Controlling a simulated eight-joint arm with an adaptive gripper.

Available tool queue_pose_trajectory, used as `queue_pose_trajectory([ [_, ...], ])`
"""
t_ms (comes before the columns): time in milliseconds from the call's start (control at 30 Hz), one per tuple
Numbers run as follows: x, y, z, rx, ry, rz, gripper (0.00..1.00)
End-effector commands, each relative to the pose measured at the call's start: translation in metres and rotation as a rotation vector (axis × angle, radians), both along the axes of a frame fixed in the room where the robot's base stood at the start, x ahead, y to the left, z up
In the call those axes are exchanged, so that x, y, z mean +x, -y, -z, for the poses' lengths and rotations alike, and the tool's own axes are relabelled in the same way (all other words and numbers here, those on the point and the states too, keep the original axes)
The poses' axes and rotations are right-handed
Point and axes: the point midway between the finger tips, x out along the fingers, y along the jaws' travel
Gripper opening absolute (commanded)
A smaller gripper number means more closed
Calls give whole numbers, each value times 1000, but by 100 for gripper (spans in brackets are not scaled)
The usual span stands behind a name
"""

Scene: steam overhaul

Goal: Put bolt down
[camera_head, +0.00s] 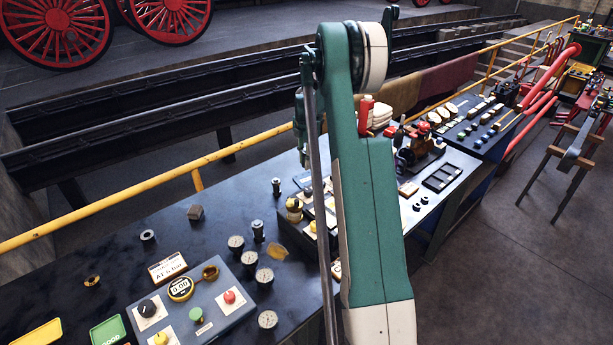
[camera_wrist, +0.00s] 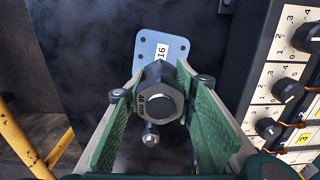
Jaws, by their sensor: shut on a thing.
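In the wrist view my gripper (camera_wrist: 161,88) has its two green-padded fingers closed on the sides of a large dark bolt (camera_wrist: 157,102). A smaller metal bolt (camera_wrist: 150,135) shows just below the held one. In the head view my arm hides the gripper and the held bolt.
In the wrist view a panel with black knobs (camera_wrist: 285,90) stands close on the right, and a yellow rail (camera_wrist: 22,140) is at left. In the head view the dark bench (camera_head: 110,245) carries several gauges (camera_head: 264,275), upright bolts (camera_head: 276,186) and a control box (camera_head: 215,300).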

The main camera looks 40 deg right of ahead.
Motion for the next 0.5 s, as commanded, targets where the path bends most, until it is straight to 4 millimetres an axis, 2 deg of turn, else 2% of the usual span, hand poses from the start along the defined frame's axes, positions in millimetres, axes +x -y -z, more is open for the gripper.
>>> queue_pose_trajectory([
  [233,0,0,30,0,0,0,0],
  [500,0,0,40,0,0,0,0],
])
